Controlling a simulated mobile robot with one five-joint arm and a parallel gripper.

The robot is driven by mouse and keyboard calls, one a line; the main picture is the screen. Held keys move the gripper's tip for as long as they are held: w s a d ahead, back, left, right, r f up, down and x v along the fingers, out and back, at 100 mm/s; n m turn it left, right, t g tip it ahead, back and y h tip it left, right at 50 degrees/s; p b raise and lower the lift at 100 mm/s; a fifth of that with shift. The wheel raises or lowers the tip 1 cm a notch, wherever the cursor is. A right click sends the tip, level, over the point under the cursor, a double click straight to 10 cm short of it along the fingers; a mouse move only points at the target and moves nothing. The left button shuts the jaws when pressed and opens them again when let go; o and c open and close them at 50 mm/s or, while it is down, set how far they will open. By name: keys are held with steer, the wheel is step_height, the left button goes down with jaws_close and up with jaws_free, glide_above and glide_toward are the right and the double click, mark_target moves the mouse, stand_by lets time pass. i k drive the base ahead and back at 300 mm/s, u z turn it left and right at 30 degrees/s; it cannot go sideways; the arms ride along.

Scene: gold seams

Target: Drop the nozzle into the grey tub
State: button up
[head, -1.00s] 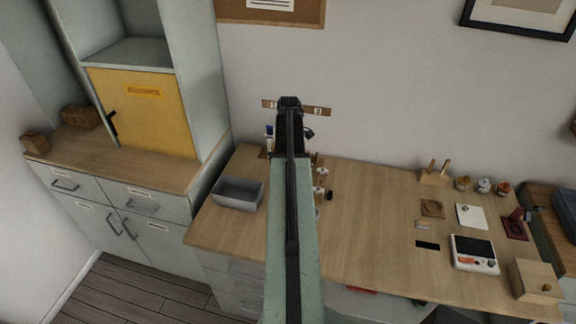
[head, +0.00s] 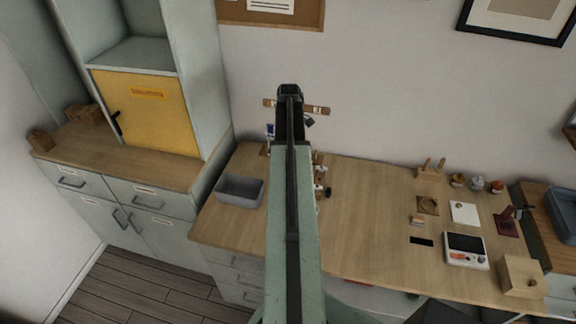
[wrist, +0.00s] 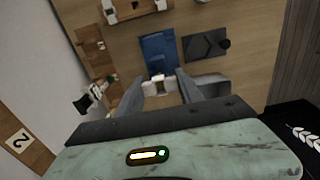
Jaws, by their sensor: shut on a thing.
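The grey tub (head: 239,191) is an open rectangular bin on the left end of the wooden bench in the head view. My gripper (wrist: 160,84) shows in the wrist view with its two grey fingers closed around a small pale, gold-tinged piece, the nozzle (wrist: 158,79). The nozzle is small and partly hidden by the fingers. In the head view my arm stands to the right of the tub and hides the gripper and nozzle.
A blue mat (wrist: 157,50) and a dark grey pad (wrist: 205,46) lie on the wood beyond the fingers. A yellow cabinet door (head: 147,110) stands left of the bench. A white-framed device (head: 466,251) sits at right. The bench middle is largely clear.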

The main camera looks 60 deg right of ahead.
mark_target(244, 193)
steer(key=k, duration=1.15)
steer(key=u, duration=0.55)
steer(key=i, duration=2.05)
steer(key=z, duration=0.65)
steer(key=i, duration=0.4)
steer(key=z, duration=0.5)
